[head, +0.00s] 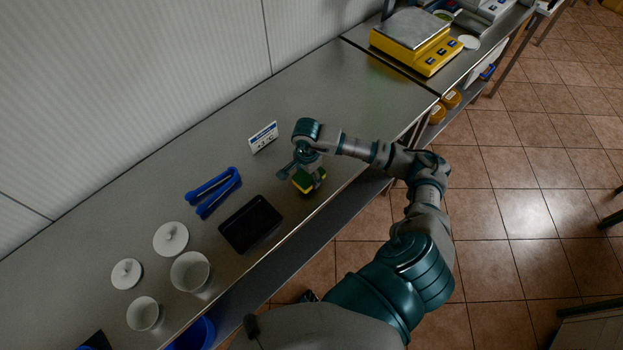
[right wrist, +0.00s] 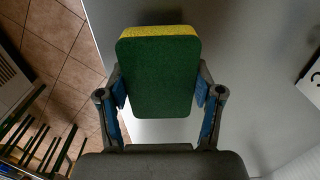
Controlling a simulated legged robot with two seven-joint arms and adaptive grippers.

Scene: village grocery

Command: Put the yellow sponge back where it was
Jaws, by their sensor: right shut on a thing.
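The yellow sponge (head: 303,181) has a green scouring side and a yellow body. My right gripper (head: 301,170) is shut on it, over the metal counter (head: 345,93), right of the black tray. In the right wrist view the green face of the sponge (right wrist: 158,75) fills the space between the fingers, with the yellow edge at the top. The two fingers of my right gripper (right wrist: 160,90) press its sides. I cannot tell whether the sponge touches the counter. My left gripper is not in view.
A black tray (head: 233,236), blue tongs (head: 202,196) and a small sign (head: 263,137) stand near the sponge. White cups (head: 190,284) and lids (head: 171,238) are at the lower left. A yellow scale (head: 428,55) stands farther back. The counter beyond the sign is clear.

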